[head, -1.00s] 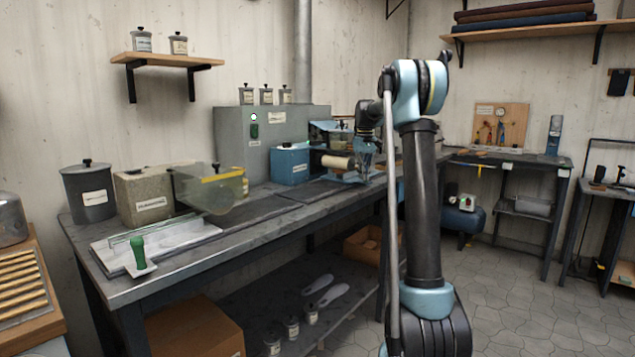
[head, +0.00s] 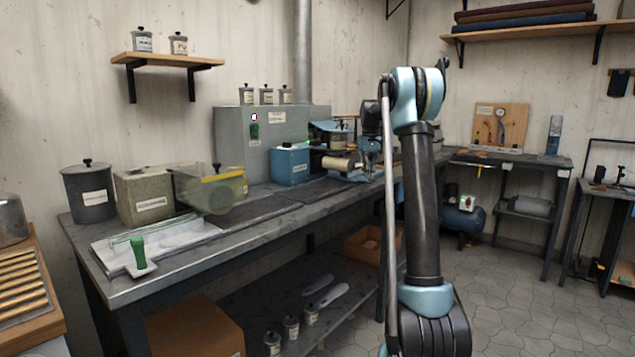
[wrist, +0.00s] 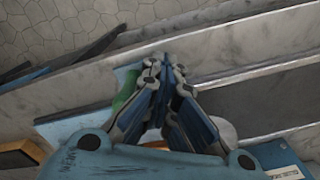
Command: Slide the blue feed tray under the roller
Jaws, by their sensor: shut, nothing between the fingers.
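The blue feed tray (head: 345,176) lies low on the bench beside the roller, at the far right of the bench in the head view; my gripper partly hides it. The roller (head: 337,162) is a pale beige cylinder standing out just left of my gripper. My gripper (head: 371,178) points down over the tray's right end. In the wrist view my gripper (wrist: 160,62) has its fingers together and empty. A green part (wrist: 126,88) shows beside the left finger there, and a light-blue edge (wrist: 65,115) runs left of it. I cannot tell whether the fingers touch the tray.
A blue box (head: 290,166) stands left of the roller, with a grey cabinet (head: 232,140) behind it. A clear-covered unit (head: 215,188) and a green-handled tool (head: 138,254) are farther left on the bench (head: 240,255). The bench's front edge is close to my arm.

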